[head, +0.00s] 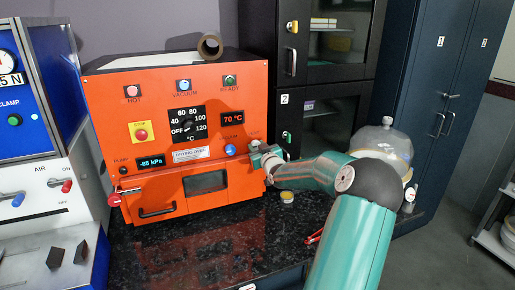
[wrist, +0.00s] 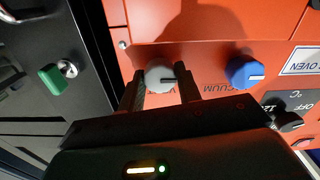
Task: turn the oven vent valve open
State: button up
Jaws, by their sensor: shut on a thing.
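The orange drying oven (head: 120,100) stands on the dark bench. Its vent valve is a grey round knob (wrist: 160,76) on the orange front panel. In the wrist view the knob sits between the two fingertips, and its dark pointer line points right. The label beside it is mostly covered. My gripper (wrist: 160,88) is shut on this knob. In the head view my gripper (head: 262,153) is against the right side of the oven front and hides most of the knob. The blue vacuum knob (wrist: 244,72) is beside it; it also shows in the head view (head: 230,150).
A black cabinet (head: 310,75) with a green key knob (wrist: 52,77) stands right of the oven. A glass dome (head: 384,143) stands at the right. A small yellow-topped jar (head: 287,197) is on the bench (head: 215,245) below my gripper. A brown roll (head: 209,45) lies on the oven.

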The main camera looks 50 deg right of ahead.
jog(key=shift+m, duration=0.3)
jog(key=m, duration=1.7)
dwell(0.5)
jog(key=o, duration=1)
